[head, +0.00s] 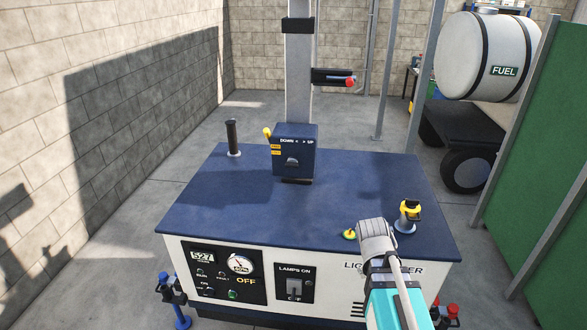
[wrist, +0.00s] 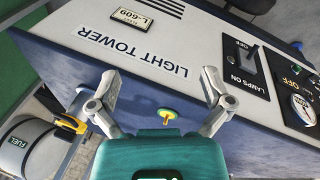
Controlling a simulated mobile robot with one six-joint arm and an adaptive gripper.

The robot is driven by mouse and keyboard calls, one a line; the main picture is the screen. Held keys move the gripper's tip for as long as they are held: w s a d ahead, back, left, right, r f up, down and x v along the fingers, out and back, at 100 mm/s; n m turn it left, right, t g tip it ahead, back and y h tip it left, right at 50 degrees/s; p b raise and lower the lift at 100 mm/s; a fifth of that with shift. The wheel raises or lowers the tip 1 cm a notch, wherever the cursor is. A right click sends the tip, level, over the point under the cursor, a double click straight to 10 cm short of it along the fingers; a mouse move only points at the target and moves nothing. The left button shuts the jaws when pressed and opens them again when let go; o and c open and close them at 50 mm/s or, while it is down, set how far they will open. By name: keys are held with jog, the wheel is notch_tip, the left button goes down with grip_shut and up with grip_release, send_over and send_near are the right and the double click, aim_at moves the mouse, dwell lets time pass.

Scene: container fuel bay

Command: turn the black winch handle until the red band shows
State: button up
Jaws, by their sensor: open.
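A dark blue winch box (head: 297,151), marked DOWN and UP, stands at the foot of the pale mast (head: 299,75) in the head view. A yellow-tipped lever (head: 267,132) sticks out at its left. A black upright cylinder (head: 233,138) stands on the blue top to the left; I cannot tell whether it is the winch handle. No red band shows on the mast. My gripper (head: 373,228) is over the front right of the top, away from the winch. In the wrist view my gripper (wrist: 160,78) is open and empty, with a yellow-green knob (wrist: 166,115) between its fingers' lines.
The blue top (head: 330,205) is clear between gripper and winch. A yellow-capped fitting (head: 409,212) stands right of my gripper. A black bracket with a red end (head: 333,77) juts from the mast. A fuel tank (head: 490,57) and green panel (head: 545,190) are at right.

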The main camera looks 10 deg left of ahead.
jog(key=w+a+r+n+t+h+b, duration=0.1)
jog(key=w+a+n+t+h+b, duration=0.2)
jog(key=w+n, duration=0.45)
jog(key=n+t+y+b, duration=0.4)
jog(key=n+t, duration=0.9)
jog(key=n, duration=1.2)
send_near(292, 164)
jog(key=s+y, duration=0.1)
jog(key=s, duration=0.3)
jog(key=shift+w+d+f+m+p, duration=0.1)
jog(key=shift+w+f+m+p, duration=0.05)
jog(key=shift+f+m+p, duration=0.15)
jog(key=w, duration=1.3)
jog(key=shift+w+d, duration=0.25)
jog(key=shift+w, duration=0.15)
